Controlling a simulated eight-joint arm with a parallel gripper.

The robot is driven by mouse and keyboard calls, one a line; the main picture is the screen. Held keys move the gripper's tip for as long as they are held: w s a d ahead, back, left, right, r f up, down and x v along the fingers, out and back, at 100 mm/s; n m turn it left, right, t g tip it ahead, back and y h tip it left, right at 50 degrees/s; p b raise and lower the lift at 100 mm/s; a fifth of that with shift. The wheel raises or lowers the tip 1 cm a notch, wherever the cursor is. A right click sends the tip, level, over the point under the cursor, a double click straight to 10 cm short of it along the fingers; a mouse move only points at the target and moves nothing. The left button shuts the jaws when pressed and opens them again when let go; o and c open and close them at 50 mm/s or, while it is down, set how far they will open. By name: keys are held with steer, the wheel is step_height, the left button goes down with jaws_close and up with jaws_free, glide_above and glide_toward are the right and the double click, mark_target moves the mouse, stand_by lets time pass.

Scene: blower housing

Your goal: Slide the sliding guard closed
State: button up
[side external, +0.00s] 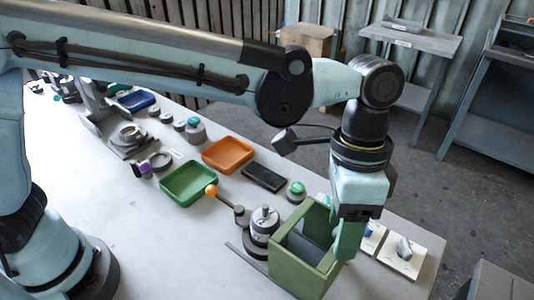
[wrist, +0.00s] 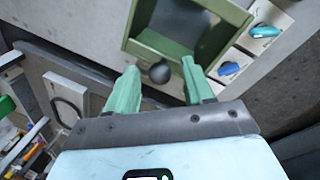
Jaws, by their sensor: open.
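A green open-topped housing (side external: 290,262) stands near the front of the table, with a dark grey interior; its rim also shows at the top of the wrist view (wrist: 150,47). A dark round knob (wrist: 160,72) sits at the housing's near edge in the wrist view, and it looks like the sliding guard's handle. The guard panel itself is hard to tell apart from the housing. My gripper (side external: 347,240) is at the housing's right side. Its green fingers (wrist: 158,70) are open, one on each side of the knob, with gaps visible. The knob is hidden in the side view.
A grey cylinder part with an orange-knobbed lever (side external: 264,222) stands left of the housing. Green (side external: 188,184) and orange (side external: 228,155) trays and a black slab (side external: 264,177) lie behind.

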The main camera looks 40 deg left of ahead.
jaws_close()
stand_by(0.3)
steer(key=shift+a, duration=0.15)
steer(key=a, duration=1)
steer(key=shift+a, duration=0.2)
steer(key=shift+c, duration=1)
jaws_free()
steer(key=shift+o, duration=1)
steer(key=shift+d, duration=0.1)
